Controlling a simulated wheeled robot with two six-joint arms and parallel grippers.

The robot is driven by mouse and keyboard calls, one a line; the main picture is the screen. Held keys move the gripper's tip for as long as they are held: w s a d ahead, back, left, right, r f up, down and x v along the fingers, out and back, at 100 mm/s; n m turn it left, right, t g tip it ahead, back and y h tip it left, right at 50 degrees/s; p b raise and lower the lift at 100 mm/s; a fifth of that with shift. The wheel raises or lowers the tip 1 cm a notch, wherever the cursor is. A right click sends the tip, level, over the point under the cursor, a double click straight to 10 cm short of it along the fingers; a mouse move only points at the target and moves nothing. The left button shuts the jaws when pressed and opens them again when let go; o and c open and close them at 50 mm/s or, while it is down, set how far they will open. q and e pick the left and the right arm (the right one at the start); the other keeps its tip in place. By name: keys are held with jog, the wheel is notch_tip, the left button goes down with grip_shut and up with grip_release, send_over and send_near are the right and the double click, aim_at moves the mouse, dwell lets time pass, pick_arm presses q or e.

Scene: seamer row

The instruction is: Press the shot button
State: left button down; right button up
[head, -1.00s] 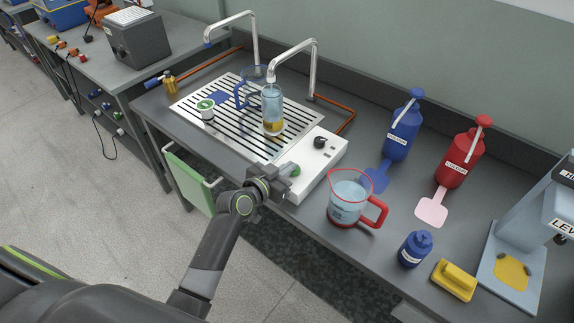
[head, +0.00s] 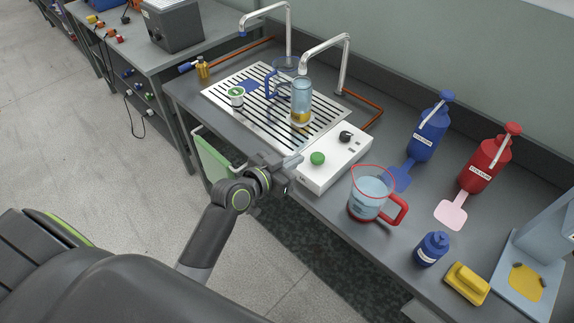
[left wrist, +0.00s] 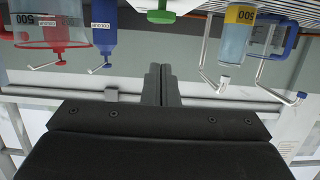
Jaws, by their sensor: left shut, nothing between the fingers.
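The green button (head: 317,158) sits on top of the white control box (head: 326,182) at the front of the bench. It also shows at the top of the left wrist view (left wrist: 161,16). My left gripper (head: 298,161) is shut and empty. In the head view its tip lies just left of the button, with a small gap between them. In the left wrist view its closed fingers (left wrist: 161,82) point toward the button. My right gripper is not in view.
A black knob (head: 346,136) is on the same box. A red-handled jug (head: 369,197) stands right of it. Behind are a slotted drain tray (head: 250,112), a filled glass cylinder (head: 302,92) and bent taps (head: 345,62). Blue (head: 428,133) and red (head: 488,165) bottles stand farther right.

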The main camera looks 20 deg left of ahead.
pick_arm(q)
jog(key=shift+v, duration=1.2)
jog(key=s+a+f+n+g+y, duration=0.1)
jog(key=s+a+f+g+y, duration=0.15)
jog(key=f, duration=0.75)
jog(key=s+a+f+n+g+y, duration=0.15)
jog(key=s+f, duration=0.25)
jog(key=f, duration=0.6)
jog(key=s+a+f+n+g+y, duration=0.1)
jog(key=s+a+f+g, duration=0.2)
jog(key=f, duration=0.7)
jog(key=s+f+g, duration=0.2)
jog(key=s+f, duration=0.4)
jog(key=s, duration=0.5)
jog(key=s+a+f+g, duration=0.1)
jog(key=s+f+g, duration=0.1)
jog(key=s+f, duration=0.5)
jog(key=s+a+f+n+g+y, duration=0.1)
jog(key=s+f, duration=0.5)
jog(key=s, duration=0.9)
jog(key=shift+s+a+f+g, duration=0.15)
jog(key=shift+f+g, duration=0.15)
jog(key=shift+g, duration=0.2)
